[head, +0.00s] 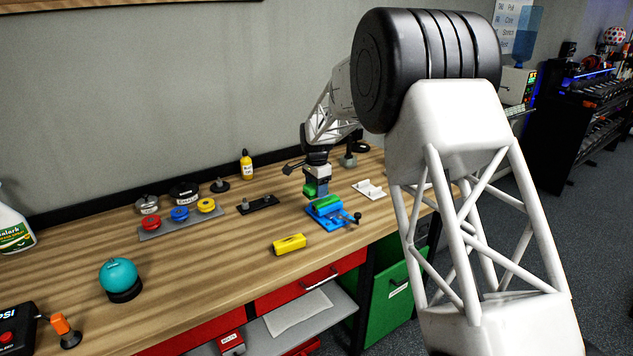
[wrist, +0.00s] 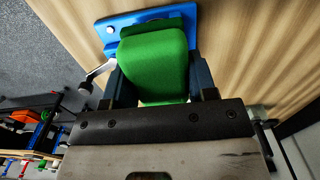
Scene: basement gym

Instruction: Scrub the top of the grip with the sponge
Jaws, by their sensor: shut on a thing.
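My gripper (head: 316,189) is shut on a green block, which I take to be the sponge (head: 309,190). In the wrist view the green sponge (wrist: 155,60) fills the space between the two dark fingers. In the head view it is just above a blue fixture (head: 322,217) with a side lever and a green piece on top, apparently the grip (head: 328,203). I cannot tell whether the sponge touches the green piece.
A yellow block (head: 289,244) lies in front of the fixture. A white holder (head: 370,189) is to its right and a black plate (head: 258,204) to its left. A grey tray (head: 182,224) holds coloured pieces. A teal ball (head: 118,274) stands at the left. The bench between is clear.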

